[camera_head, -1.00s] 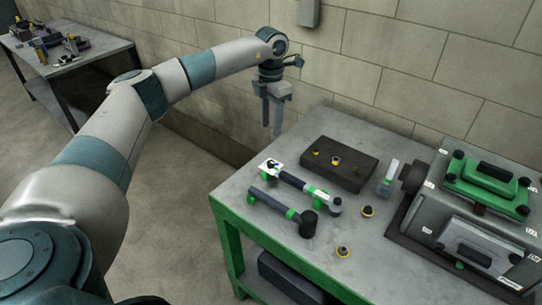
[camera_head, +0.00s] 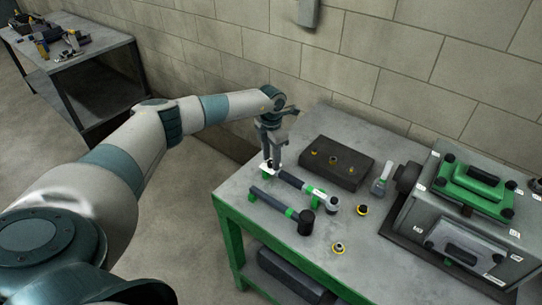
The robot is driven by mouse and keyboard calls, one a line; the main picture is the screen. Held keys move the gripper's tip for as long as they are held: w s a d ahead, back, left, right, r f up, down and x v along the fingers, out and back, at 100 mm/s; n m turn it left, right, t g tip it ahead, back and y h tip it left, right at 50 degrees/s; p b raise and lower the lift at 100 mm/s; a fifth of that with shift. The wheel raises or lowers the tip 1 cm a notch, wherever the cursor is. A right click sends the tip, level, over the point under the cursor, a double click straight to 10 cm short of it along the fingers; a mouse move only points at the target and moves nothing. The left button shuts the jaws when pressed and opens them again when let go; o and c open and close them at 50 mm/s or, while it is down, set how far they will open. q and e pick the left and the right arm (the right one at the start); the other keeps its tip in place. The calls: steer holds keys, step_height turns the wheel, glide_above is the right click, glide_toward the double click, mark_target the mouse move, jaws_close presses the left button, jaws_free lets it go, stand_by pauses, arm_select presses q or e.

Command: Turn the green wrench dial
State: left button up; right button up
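A wrench (camera_head: 290,180) with a dark handle, a green band and a grey head lies on the grey worktable (camera_head: 236,190). At its left end is a small dial with a white plate (camera_head: 260,171) and a bit of green; my gripper partly hides it. My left gripper (camera_head: 270,162) points down, with its fingertips right at this dial end. Its two fingers look apart, with a narrow gap; I cannot tell whether they touch the dial. My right gripper is not in view.
A second dark tool (camera_head: 272,203) with green bands and a black head lies in front of the wrench. A dark block (camera_head: 345,175) with yellow-ringed parts sits behind. The engine block (camera_head: 440,225) with a green cover fills the right.

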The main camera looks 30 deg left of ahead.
arm_select(q)
jaws_close()
steer(key=shift+f, duration=0.1)
steer(key=m+b, duration=0.1)
steer(key=b, duration=0.1)
steer(key=shift+f+b, duration=0.15)
steer(key=shift+b, duration=0.2)
steer(key=m+b, duration=0.7)
steer(key=b, duration=0.1)
steer(key=shift+b, duration=0.3)
steer(key=shift+r+m+b, duration=0.2)
steer(key=shift+m+b, duration=1.4)
steer(key=shift+m, duration=0.3)
